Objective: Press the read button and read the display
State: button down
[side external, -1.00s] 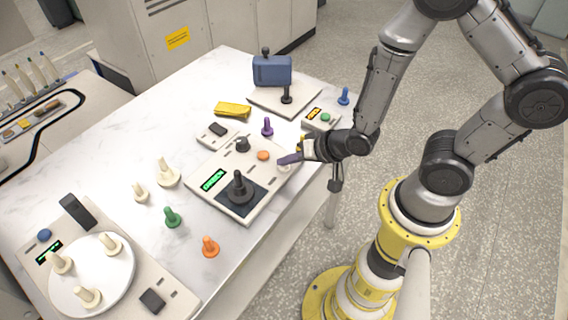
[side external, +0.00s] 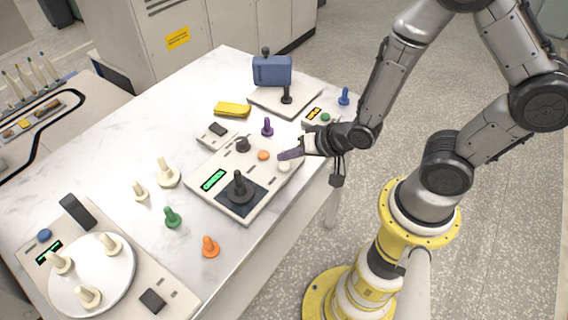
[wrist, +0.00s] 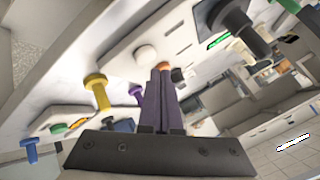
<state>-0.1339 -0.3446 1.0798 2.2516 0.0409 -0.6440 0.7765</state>
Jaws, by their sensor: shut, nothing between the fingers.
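A white panel device (side external: 206,196) lies mid-table. It carries a lit green display (side external: 213,180) whose characters are too small to read, an orange button (side external: 263,155), a white button (side external: 284,167) and a black spindle (side external: 239,187) on a dark square pad. No label shows which button is the read button. My gripper (side external: 284,156) is shut and empty, its purple fingers just above the white button and right of the orange one. In the wrist view the fingertips (wrist: 160,70) are beside the white button (wrist: 145,54) and partly cover the orange button (wrist: 163,65).
A yellow peg (wrist: 97,90) and a purple peg (side external: 267,127) stand near my gripper. A small box with a green button (side external: 325,117) is behind it. A turntable device (side external: 120,292) with cream pegs is at front left. Green and orange pegs stand in front.

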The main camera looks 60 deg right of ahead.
jog(key=shift+r, duration=2.4)
jog(key=shift+d+r, duration=0.1)
notch_tip(320, 180, up, 10)
jog(key=w+d+t, duration=0.1)
jog(key=w+t, duration=0.1)
jog(key=w, duration=0.1)
notch_tip(320, 180, up, 6)
jog(key=n, duration=0.1)
send_over(288, 167)
jog(key=d, duration=0.2)
jog(key=s+d+n+g+h, duration=0.1)
jog(key=s+n+g, duration=0.4)
jog(key=s, duration=0.9)
jog(key=shift+s+d+r+n+g, duration=0.3)
jog(key=shift+s+n, duration=0.1)
jog(key=shift+n, duration=0.5)
